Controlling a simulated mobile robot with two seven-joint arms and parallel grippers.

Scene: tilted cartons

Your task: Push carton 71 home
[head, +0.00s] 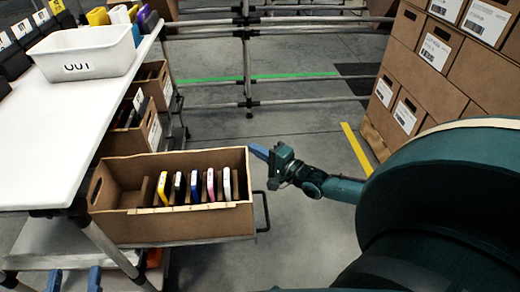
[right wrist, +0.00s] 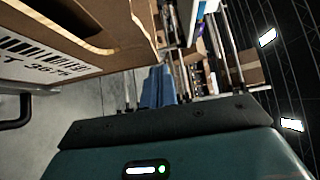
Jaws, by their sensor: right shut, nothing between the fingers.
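A brown open carton (head: 180,224) sits pulled out on a shelf with a dark wire handle; it holds several thin coloured boxes standing in a row. No number 71 is readable on it in the head view. My right gripper (head: 260,152) is shut and empty, just right of the carton's far right corner; whether it touches cannot be told. In the right wrist view its blue fingers (right wrist: 158,88) are together, beside a carton (right wrist: 75,35) with a partly readable label. My left gripper (head: 74,280) shows only blue fingertips, apart, at the bottom left edge.
A white table (head: 70,125) with a white bin (head: 85,52) stands left. More cartons (head: 135,128) sit on shelves beneath it. A metal rail (head: 245,60) runs behind. Stacked cartons (head: 430,65) stand at the right. Grey floor is clear between.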

